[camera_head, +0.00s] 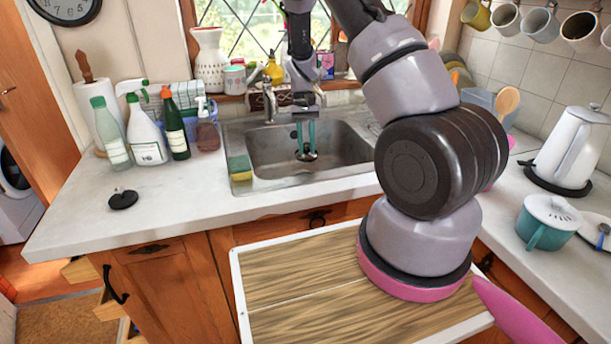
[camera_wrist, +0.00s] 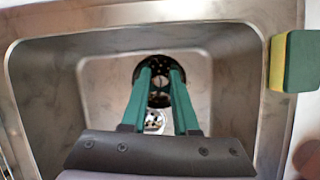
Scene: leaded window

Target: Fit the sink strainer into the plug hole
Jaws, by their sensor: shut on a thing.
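The sink strainer (camera_wrist: 151,68) is a dark round piece with small holes, gripped between the tips of my gripper's teal fingers (camera_wrist: 160,78). In the head view my gripper (camera_head: 305,150) reaches down into the steel sink (camera_head: 263,150), with the strainer (camera_head: 308,157) small and dark at its tips. The plug hole (camera_wrist: 154,122) shows as a bright metal ring with openings between the fingers in the wrist view. The strainer appears offset from it there. The fingers hide part of both. The exact height of the strainer above the sink floor is hard to tell.
A yellow and green sponge (camera_head: 239,168) lies on the sink's left rim. The tap (camera_head: 268,100) stands behind the sink, close to my arm. A black plug (camera_head: 123,199) lies on the left worktop, in front of several bottles. The front-left worktop is otherwise clear.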

